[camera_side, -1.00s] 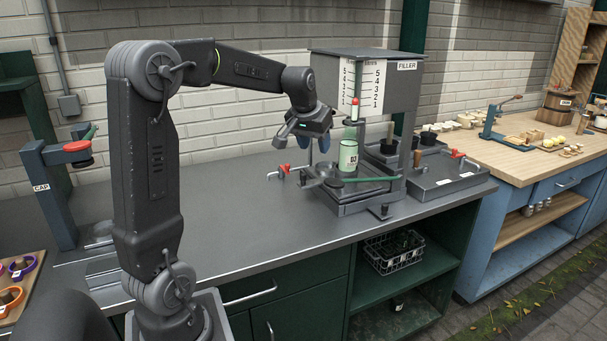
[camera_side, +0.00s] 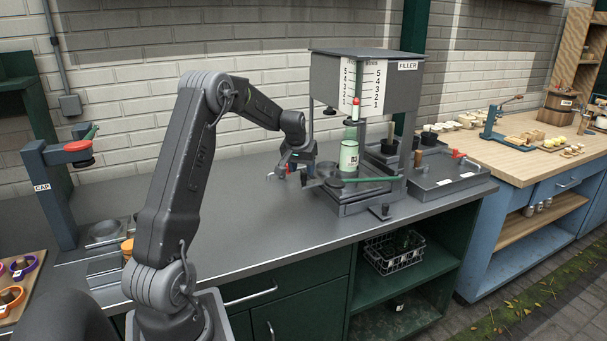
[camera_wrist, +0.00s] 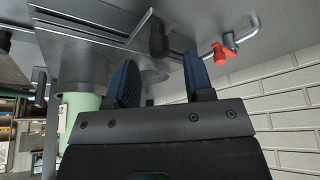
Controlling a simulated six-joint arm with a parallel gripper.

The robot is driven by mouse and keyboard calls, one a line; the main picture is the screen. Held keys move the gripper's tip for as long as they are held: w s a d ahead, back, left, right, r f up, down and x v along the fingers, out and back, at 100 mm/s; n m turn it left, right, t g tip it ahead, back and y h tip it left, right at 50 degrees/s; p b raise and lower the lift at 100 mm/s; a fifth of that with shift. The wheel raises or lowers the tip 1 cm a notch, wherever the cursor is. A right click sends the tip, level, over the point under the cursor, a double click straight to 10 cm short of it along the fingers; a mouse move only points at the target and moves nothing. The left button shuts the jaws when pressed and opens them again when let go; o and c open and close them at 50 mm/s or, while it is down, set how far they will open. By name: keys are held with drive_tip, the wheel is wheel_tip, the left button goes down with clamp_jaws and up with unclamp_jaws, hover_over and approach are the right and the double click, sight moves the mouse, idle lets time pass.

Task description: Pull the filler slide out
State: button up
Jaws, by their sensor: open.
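The filler (camera_side: 364,80) stands at the back of the counter. A pale green labelled bottle (camera_side: 349,156) stands upright below it on the filler slide's flat base (camera_side: 352,197). The bottle also shows at the left of the wrist view (camera_wrist: 78,115). My gripper (camera_side: 293,169) is low over the counter, just left of the slide area. In the wrist view my gripper's two blue fingers (camera_wrist: 160,80) are apart and empty. A dark knob (camera_wrist: 158,40) on a plate shows beyond and between them, apart from both. Whether it belongs to the slide I cannot tell.
A grey tray (camera_side: 445,178) lies right of the filler. The capping stand (camera_side: 62,195) is far left.

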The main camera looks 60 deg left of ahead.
sight(304, 174)
drive_tip(key=shift+x, duration=1.5)
clamp_jaws()
